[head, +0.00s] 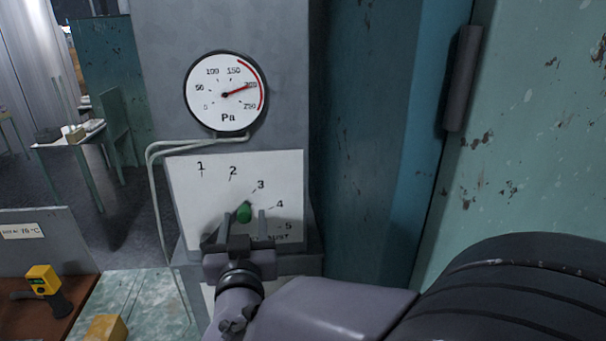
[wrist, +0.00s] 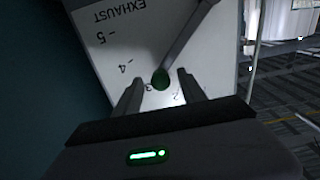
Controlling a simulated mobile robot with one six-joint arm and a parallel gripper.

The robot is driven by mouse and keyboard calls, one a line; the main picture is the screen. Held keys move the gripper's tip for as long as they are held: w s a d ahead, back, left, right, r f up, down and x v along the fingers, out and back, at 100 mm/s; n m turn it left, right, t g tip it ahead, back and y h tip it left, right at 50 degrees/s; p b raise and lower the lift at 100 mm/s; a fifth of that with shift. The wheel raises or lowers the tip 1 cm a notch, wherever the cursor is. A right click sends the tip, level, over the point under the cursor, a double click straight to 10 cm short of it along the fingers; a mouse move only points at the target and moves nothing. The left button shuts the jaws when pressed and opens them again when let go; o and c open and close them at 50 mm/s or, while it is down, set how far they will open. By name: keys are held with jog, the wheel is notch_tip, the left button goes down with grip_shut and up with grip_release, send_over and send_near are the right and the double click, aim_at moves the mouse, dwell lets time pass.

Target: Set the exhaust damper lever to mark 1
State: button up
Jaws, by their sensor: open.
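The exhaust damper lever is a grey rod (wrist: 188,40) with a green knob (head: 244,213) at its end, over a white scale plate (head: 184,205) marked 1 to 5. In the wrist view, where the plate appears upside down, the knob (wrist: 161,79) lies close to mark 3 and the rod points about there. My gripper (head: 244,214) is open in front of the plate, one finger on each side of the knob. In the wrist view the gripper (wrist: 159,80) shows gaps beside the knob; contact cannot be told. My gripper hides the lever's lower part in the head view.
A round Pa gauge (head: 225,94) sits above the plate, its needle near 200. A thin pipe (head: 152,190) runs down the plate's left side. A blue-green panel (head: 385,120) stands close on the right. A yellow handheld device (head: 43,279) lies on a bench at lower left.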

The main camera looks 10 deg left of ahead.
grip_shut()
dwell(1.3)
